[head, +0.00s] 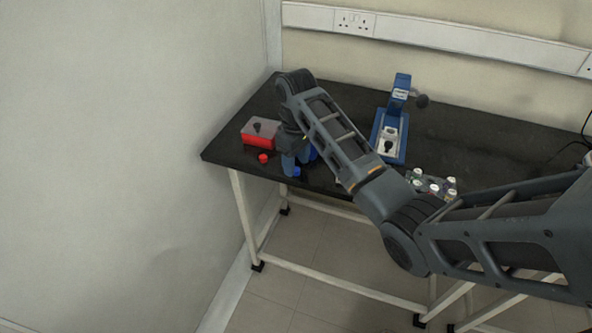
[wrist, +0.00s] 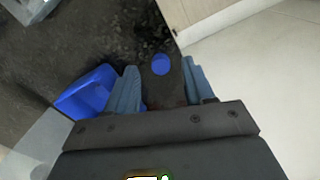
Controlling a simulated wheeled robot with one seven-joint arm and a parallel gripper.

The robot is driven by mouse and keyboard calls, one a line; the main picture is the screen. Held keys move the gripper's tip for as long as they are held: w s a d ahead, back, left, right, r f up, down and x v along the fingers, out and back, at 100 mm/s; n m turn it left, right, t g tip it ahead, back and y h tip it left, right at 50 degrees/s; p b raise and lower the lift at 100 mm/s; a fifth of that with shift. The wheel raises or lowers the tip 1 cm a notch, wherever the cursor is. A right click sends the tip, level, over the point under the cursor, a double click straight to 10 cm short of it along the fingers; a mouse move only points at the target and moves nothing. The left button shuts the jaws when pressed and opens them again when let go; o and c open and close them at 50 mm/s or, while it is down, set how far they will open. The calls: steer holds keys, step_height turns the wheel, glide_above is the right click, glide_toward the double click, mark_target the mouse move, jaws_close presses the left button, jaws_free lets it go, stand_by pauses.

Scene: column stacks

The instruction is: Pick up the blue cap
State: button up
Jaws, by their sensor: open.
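The blue cap (wrist: 162,64) is a small round disc lying on the dark table, near its front edge. In the head view the cap (head: 296,172) shows just beside my fingertips. My gripper (head: 292,167) points down over this spot. In the wrist view my gripper (wrist: 160,75) is open, with one blue-grey finger on each side of the cap and nothing held. The cap appears between the fingertips there; I cannot tell how far below them it lies.
A blue bin (wrist: 88,92) is close beside the left finger. A red box (head: 258,139) and a red cap (head: 263,158) lie to the left. A blue stand (head: 391,143) and several vials (head: 435,187) are to the right. The dark table (head: 226,150) ends close by.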

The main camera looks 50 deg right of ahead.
steer(key=shift+f, duration=0.8)
steer(key=shift+c, duration=0.3)
jaws_close()
